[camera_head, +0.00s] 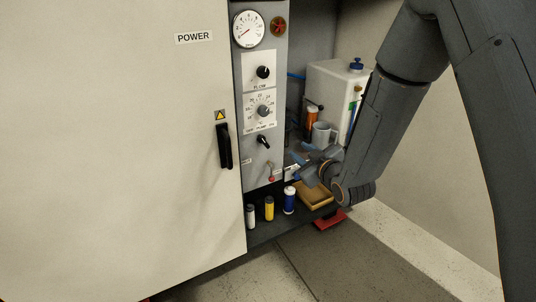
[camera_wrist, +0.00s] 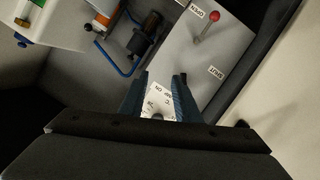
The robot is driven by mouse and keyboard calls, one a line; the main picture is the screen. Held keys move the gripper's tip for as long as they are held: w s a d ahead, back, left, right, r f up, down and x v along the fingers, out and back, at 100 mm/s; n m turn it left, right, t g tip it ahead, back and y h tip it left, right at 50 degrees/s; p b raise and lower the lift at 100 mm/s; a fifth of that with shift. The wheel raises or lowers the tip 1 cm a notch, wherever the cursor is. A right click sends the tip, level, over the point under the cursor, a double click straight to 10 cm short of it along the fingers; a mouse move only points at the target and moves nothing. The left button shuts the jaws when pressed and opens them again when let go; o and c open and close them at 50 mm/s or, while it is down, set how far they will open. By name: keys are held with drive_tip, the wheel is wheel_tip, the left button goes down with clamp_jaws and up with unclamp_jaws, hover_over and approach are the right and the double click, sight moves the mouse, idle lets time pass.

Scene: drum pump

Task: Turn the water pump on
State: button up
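My gripper (camera_wrist: 161,84) has its two blue-grey fingers apart, with nothing held between them. In the head view my gripper (camera_head: 306,165) is at the right of the control panel's lower part, close to a small white label (camera_head: 291,173). The pump switch itself is not clear there.
A red-knobbed lever (camera_wrist: 208,27) sits between OPEN and SHUT labels, nearer OPEN. The grey panel (camera_head: 262,90) carries a gauge (camera_head: 248,29) and dials. A big white door (camera_head: 110,150) marked POWER fills the left.

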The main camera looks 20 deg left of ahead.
sight(265, 142)
drive_tip(key=shift+w+a+f+n+y+b, duration=0.25)
drive_tip(key=shift+w+a+n+y+b, duration=0.25)
drive_tip(key=shift+a, duration=1.6)
drive_tip(key=shift+w+a+f+n+y+b, duration=0.3)
drive_tip(key=shift+w+a+y, duration=0.4)
drive_tip(key=shift+a, duration=1.45)
drive_tip(key=shift+w+a+f+n+y+b, duration=0.25)
drive_tip(key=shift+w+a+n+y, duration=0.4)
drive_tip(key=shift+a, duration=1.45)
drive_tip(key=shift+s, duration=0.25)
clamp_jaws()
